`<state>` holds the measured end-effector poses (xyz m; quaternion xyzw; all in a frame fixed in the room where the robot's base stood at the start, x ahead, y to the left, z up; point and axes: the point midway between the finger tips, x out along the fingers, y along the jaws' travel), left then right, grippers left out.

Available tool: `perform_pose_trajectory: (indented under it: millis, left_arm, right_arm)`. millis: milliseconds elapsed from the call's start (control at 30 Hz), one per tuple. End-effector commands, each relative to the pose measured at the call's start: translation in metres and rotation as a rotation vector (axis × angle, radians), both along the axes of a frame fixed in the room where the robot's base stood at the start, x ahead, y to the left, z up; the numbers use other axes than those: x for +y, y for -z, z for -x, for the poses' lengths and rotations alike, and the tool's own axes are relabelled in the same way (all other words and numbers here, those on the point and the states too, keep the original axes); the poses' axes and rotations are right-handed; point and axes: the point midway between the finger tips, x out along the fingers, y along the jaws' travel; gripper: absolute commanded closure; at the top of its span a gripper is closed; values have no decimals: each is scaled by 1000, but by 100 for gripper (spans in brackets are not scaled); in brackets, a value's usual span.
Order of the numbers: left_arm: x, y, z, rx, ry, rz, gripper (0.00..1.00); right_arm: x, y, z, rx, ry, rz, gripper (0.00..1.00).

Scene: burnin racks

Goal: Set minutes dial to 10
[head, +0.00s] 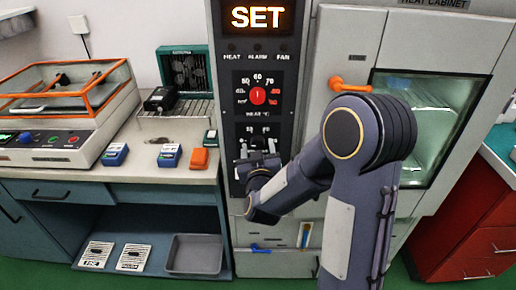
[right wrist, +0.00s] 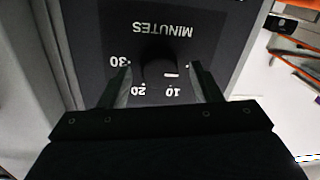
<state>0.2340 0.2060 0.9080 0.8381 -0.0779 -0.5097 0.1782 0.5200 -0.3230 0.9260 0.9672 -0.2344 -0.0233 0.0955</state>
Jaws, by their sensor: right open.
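The minutes dial (right wrist: 157,62) is a black knob on a dark panel, upside down in the right wrist view. The numbers 30, 20 and 10 show around it, and a short white mark on it sits close to the 10. My right gripper (right wrist: 160,68) is open, its two fingers on either side of the knob with gaps visible. In the head view my right gripper (head: 257,158) is in front of the lower dial and hides most of it. My left gripper is not in view.
A red heat dial (head: 258,96) sits above, under a lit SET display (head: 257,18). An orange handle (head: 350,84) is on the glass-windowed cabinet door to the right. A bench (head: 60,172) with small devices stands to the left.

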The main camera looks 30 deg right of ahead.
Motion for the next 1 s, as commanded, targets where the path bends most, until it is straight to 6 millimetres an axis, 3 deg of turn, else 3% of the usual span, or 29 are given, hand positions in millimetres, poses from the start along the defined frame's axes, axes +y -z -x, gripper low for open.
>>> perform_pose_trajectory:
  millis: [200, 533, 767, 1000]
  left_arm:
    - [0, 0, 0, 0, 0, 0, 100]
    - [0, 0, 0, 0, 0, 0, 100]
    - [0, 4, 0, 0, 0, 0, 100]
    - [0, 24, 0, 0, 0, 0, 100]
  right_arm:
    - [0, 0, 0, 0, 0, 0, 42]
    - [0, 0, 0, 0, 0, -1, 85]
    - [0, 1, 0, -11, 1, -16, 86]
    - [-1, 4, 0, -67, 1, -103, 86]
